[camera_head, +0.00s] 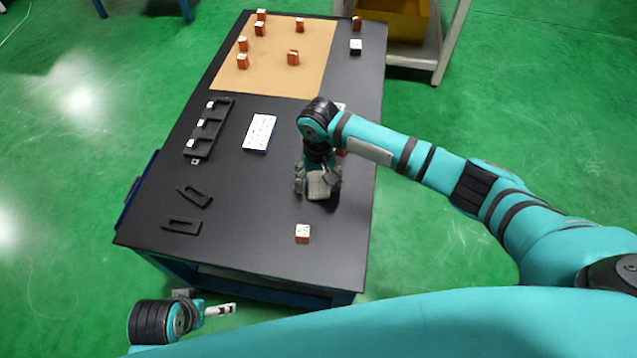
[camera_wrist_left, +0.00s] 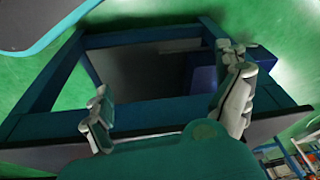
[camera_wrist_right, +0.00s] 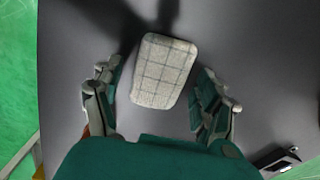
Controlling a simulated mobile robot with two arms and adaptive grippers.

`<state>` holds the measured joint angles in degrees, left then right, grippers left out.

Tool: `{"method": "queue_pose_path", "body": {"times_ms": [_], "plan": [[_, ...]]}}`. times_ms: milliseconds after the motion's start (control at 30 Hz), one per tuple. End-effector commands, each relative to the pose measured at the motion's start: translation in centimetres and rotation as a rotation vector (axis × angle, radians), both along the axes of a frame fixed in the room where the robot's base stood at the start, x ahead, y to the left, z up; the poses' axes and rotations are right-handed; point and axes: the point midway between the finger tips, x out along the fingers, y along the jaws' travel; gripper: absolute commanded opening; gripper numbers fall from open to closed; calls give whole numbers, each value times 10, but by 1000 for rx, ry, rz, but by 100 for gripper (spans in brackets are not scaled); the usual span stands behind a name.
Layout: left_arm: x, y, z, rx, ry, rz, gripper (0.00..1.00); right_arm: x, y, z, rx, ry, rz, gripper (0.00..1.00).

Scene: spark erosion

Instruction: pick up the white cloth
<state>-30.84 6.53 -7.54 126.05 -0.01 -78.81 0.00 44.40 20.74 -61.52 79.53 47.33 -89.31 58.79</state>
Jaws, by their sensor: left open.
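The white cloth (camera_head: 319,187) is a small folded, off-white rectangle with a grey check pattern. It lies on the black tabletop (camera_head: 255,215) right by my right gripper (camera_head: 318,179). In the right wrist view, the cloth (camera_wrist_right: 163,70) is ahead of and between the lines of the two fingers of my right gripper (camera_wrist_right: 160,95), which is open, with a gap on each side. My left gripper (camera_head: 220,310) is low in front of the table's near edge. The left wrist view shows its fingers (camera_wrist_left: 170,95) apart and empty, facing the table's blue frame.
An orange block (camera_head: 303,234) stands nearer than the cloth. A white card (camera_head: 260,132), a black holder (camera_head: 209,128) and two black frames (camera_head: 182,226) lie left. Several orange blocks stand on the tan mat (camera_head: 318,62). The near right tabletop is clear.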

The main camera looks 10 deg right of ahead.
Motion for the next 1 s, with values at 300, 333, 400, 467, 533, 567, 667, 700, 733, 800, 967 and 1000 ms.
{"method": "queue_pose_path", "body": {"times_ms": [300, 333, 400, 467, 533, 567, 667, 700, 733, 800, 967, 1000], "plan": [[0, 0, 0, 0, 0, 0, 100, 0, 0, 0, 0, 0, 0, 30], [0, 0, 0, 0, 0, 0, 100, 0, 0, 0, 0, 0, 0, 27], [0, 0, 0, 0, 0, 0, 100, 0, 0, 0, 0, 0, 0, 27], [0, 0, 0, 0, 0, 0, 100, 0, 0, 0, 0, 0, 0, 27], [0, 0, 0, 0, -1, 0, 100, 0, 0, 1, 0, 0, 0, 27], [0, 0, 0, 0, -1, 0, 100, 0, 0, 1, 0, 0, 0, 27], [1, 0, 1, -1, -4, 0, 100, 0, 0, 3, 0, 0, 0, 27], [1, 0, 1, -1, -6, 0, 100, 0, 0, 4, 0, 0, 0, 27], [1, 0, 0, -1, -7, 0, 100, 0, 0, 6, 0, 0, 1, 27], [1, 0, -9, 0, 3, -1, 100, 0, 0, 10, 0, 0, 1, 27], [2, -1, -30, 0, 18, -4, 100, 0, 0, 25, 1, -1, 0, 27], [1, -1, -36, 1, 22, -4, 100, 0, 0, 30, 1, -1, 0, 27]]}}
